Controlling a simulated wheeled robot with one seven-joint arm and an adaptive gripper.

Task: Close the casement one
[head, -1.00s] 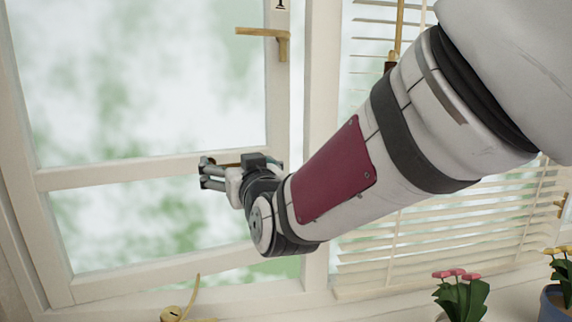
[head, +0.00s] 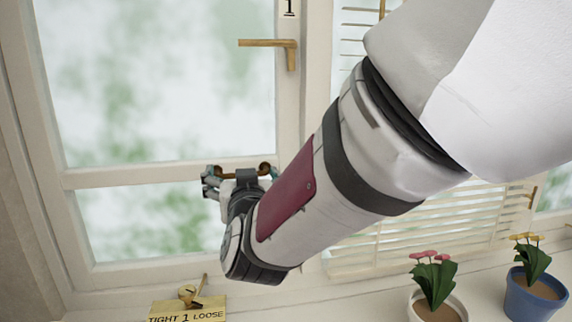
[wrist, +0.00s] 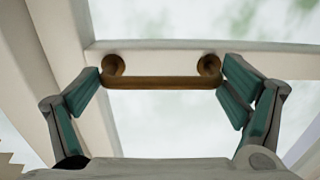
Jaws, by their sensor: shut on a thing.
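Casement one (head: 68,179) is the white-framed window at the left of the head view, with a "1" label (head: 289,8) at its upper right. It looks nearly in line with its frame; any remaining gap is hard to judge. A brass latch lever (head: 268,43) is on its right stile. A brown pull bar with two round ends (head: 264,169) sits on its crossbar; it also shows in the wrist view (wrist: 155,83). My gripper (head: 238,173) is at this pull bar, its fingers shut on it, one at each end in the wrist view (wrist: 161,78). My arm hides the lower right corner.
On the sill below stands a yellow plate (head: 188,311) reading "TIGHT 1 LOOSE", with a brass knob (head: 187,292). To the right are a white pot (head: 437,305) and a blue pot (head: 535,295) with flowers, before a blind-covered window (head: 395,240).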

